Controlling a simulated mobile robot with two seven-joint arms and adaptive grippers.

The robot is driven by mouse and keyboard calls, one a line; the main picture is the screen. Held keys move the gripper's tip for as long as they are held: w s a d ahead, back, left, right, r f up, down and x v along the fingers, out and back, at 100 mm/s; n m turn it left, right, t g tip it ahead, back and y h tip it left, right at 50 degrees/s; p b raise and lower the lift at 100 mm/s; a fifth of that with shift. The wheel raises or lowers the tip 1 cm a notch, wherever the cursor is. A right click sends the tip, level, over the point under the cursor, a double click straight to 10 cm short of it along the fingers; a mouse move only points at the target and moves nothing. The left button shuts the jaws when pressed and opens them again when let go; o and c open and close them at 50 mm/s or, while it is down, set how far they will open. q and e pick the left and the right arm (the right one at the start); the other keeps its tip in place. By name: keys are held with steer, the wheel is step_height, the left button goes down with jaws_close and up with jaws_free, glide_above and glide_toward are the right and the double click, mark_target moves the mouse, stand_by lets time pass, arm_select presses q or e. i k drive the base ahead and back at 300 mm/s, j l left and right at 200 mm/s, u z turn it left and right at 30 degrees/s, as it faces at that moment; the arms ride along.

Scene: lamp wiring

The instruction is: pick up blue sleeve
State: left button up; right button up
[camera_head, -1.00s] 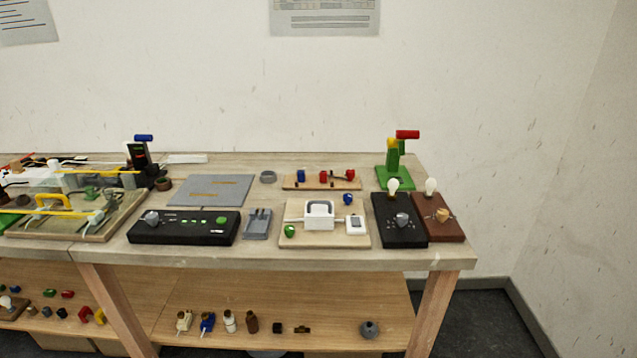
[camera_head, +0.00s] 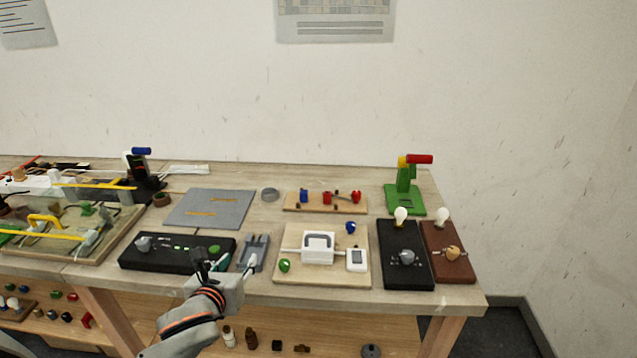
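A small upright blue piece (camera_head: 304,197), which looks like the blue sleeve, stands at the left end of a wooden strip (camera_head: 328,209) towards the back of the bench. Red pieces (camera_head: 327,197) stand to its right on the same strip. Another small round blue piece (camera_head: 350,228) sits on the pale board in front. My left gripper (camera_head: 226,260) is over the bench's front edge, left of and nearer than the blue pieces. Its fingers look spread, with nothing visible between them. My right gripper is out of view.
A black control box (camera_head: 172,253) and a grey clip-like block (camera_head: 253,252) are close to my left gripper. A pale board (camera_head: 300,275) carries a white fixture. A green stand (camera_head: 404,197) with a red handle and two bulb bases are at right. A grey mat (camera_head: 209,208) lies behind.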

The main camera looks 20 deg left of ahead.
mark_target(304, 194)
steer(key=i+l, duration=0.1)
steer(key=i, duration=0.35)
steer(key=i+l, duration=0.15)
steer(key=i, duration=0.35)
